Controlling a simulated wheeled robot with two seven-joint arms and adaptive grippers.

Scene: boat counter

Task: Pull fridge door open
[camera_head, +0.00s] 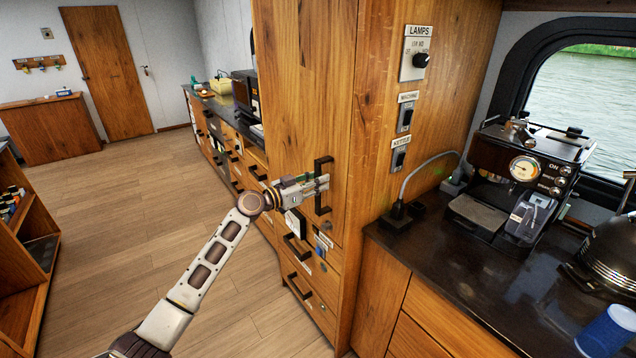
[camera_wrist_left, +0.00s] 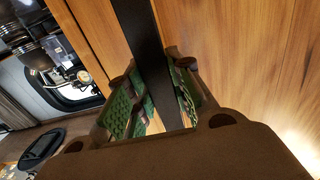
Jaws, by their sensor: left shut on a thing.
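The tall wooden fridge door (camera_head: 296,110) stands in the middle of the head view, and its wood also fills much of the left wrist view (camera_wrist_left: 240,60). It looks closed against its cabinet. Its black vertical bar handle (camera_head: 323,168) is on the right part of the door. My left gripper (camera_head: 318,184) is at the handle, with its fingers on either side of the bar. In the left wrist view the green-padded fingers are shut on the black handle (camera_wrist_left: 148,45). My right gripper is not in view.
Drawers with black handles (camera_head: 296,248) sit below the door. To the right, a dark counter (camera_head: 470,265) carries an espresso machine (camera_head: 520,175) and a blue cup (camera_head: 607,332). Wooden floor (camera_head: 110,215) is clear to the left, beside a low shelf (camera_head: 30,250).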

